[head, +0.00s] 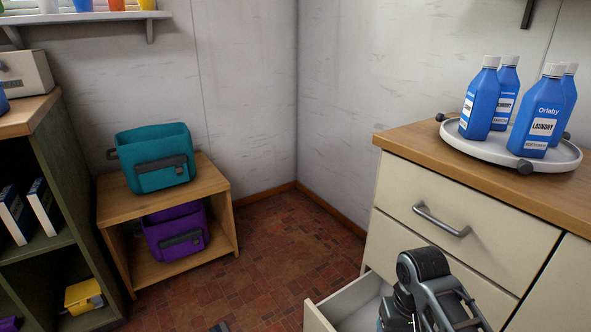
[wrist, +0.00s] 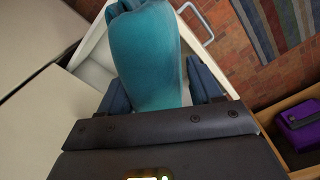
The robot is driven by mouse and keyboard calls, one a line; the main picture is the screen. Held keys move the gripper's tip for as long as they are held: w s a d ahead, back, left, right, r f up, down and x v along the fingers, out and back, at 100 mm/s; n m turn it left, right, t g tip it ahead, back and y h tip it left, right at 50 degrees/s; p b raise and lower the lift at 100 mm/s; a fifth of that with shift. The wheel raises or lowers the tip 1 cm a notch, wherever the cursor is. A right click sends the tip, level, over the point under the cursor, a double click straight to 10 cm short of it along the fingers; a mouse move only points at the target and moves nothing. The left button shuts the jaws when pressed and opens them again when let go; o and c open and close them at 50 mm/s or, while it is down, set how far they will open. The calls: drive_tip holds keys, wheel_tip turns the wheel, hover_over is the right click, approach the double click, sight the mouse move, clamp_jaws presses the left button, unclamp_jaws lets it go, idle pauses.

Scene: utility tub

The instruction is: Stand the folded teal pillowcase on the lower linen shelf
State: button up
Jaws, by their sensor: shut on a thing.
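The teal pillowcase (wrist: 147,50) is a smooth, rounded, folded bundle in the wrist view. My gripper (wrist: 162,92) is shut on it, with a dark blue finger at each side. The bundle hangs over or in the open drawer (wrist: 97,47); its exact height cannot be told. In the head view my arm is above the same drawer (head: 318,316), and the fingers and pillowcase are mostly hidden. The lower linen shelf cannot be singled out with certainty; a dark green shelf unit (head: 62,170) stands at the left edge.
A wooden stand (head: 219,188) holds a teal bag (head: 155,160) on top and a purple bag (head: 177,232) below. A yellow box-like thing (head: 83,296) is low in the shelf unit. Blue bottles stand on a tray (head: 476,148) on the right cabinet. Brick-patterned floor (head: 270,245) is clear between.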

drive_tip(key=s+r+p, duration=0.3)
drive_tip(key=r+p, duration=0.6)
drive_tip(key=s+r+p, duration=0.4)
drive_tip(key=r+p, duration=0.5)
drive_tip(key=shift+a+p, duration=0.25)
drive_tip(key=shift+p, duration=0.05)
drive_tip(key=shift+s+d+f, duration=0.1)
drive_tip(key=shift+d, duration=0.05)
